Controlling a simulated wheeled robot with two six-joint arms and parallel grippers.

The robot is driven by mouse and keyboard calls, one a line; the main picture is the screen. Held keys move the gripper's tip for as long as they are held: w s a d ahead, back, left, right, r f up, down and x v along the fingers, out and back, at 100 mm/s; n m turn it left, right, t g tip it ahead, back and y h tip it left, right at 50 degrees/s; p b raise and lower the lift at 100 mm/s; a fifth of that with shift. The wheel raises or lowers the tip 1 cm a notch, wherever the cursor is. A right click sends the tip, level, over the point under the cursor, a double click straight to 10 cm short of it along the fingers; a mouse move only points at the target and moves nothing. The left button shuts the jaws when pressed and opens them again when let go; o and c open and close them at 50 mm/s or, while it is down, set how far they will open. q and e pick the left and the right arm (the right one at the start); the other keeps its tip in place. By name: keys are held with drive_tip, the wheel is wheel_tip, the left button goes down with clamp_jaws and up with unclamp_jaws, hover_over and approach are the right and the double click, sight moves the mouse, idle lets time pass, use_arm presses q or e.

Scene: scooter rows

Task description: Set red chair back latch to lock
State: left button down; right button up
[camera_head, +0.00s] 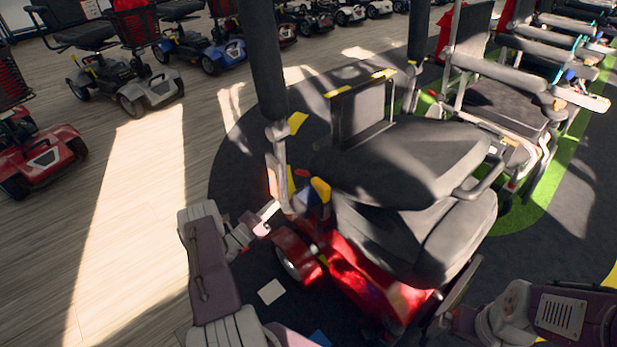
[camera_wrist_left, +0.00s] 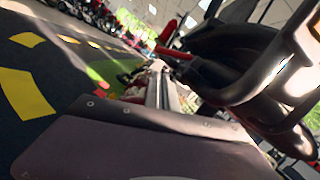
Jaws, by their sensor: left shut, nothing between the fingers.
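The red chair is a red mobility scooter (camera_head: 375,285) with a dark grey seat (camera_head: 460,225). Its backrest (camera_head: 410,155) looks folded forward over the seat. My left gripper (camera_head: 269,212) is shut and empty, beside the chair's left side near a grey upright post. In the left wrist view a small red lever (camera_wrist_left: 172,52) sticks out beside thick black padded parts (camera_wrist_left: 240,60); I cannot tell for sure that it is the back latch, or whether it is touched.
More scooters stand close by: a red one (camera_head: 40,150) at the left, a grey one (camera_head: 130,80) and a blue one (camera_head: 205,45) behind. A grey-seated wheelchair (camera_head: 510,105) stands at the right. The wooden floor (camera_head: 130,220) at the left is clear.

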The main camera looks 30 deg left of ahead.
use_arm(q)
drive_tip(key=b+x, duration=0.4)
drive_tip(key=x, duration=0.4)
drive_tip(key=shift+w+b, duration=0.25)
drive_tip(key=shift+b, duration=0.05)
drive_tip(key=shift+w+d+r, duration=0.2)
drive_tip(key=shift+w+r, duration=0.1)
drive_tip(key=shift+w, duration=0.3)
drive_tip(key=shift+r, duration=0.1)
